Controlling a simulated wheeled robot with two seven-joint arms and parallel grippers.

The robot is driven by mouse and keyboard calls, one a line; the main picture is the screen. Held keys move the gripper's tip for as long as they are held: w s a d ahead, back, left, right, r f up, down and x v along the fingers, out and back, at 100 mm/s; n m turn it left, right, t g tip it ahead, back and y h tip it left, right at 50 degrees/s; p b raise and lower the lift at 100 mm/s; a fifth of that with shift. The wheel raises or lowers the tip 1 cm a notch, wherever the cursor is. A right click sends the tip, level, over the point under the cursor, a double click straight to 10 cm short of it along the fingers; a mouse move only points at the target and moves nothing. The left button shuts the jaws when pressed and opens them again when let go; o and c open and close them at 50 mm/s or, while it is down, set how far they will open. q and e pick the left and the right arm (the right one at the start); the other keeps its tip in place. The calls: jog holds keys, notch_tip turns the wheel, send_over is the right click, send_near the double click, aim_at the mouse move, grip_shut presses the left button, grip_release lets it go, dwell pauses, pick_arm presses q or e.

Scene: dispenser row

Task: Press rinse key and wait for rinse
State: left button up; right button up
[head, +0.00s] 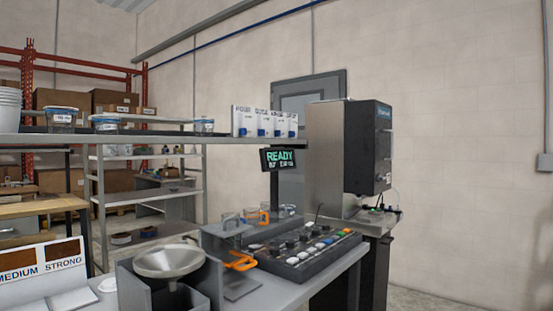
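A dark control panel (308,252) lies tilted on the grey counter. It carries dark knobs or buttons and a row of small white, blue, green and orange keys (326,243). The labels are too small to read, so I cannot tell which one is the rinse key. A small black display (278,159) hangs under the shelf above the panel and reads "READY" in green, with a smaller line under it that I cannot read. Neither of my grippers is in view.
A metal funnel bowl (169,261) stands in a grey holder left of the panel. Orange handles (241,262) show between them. A tall steel-and-black machine (350,150) stands behind, at right. The overhead shelf (170,139) holds tubs and white boxes. A "MEDIUM STRONG" sign (42,263) is at left.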

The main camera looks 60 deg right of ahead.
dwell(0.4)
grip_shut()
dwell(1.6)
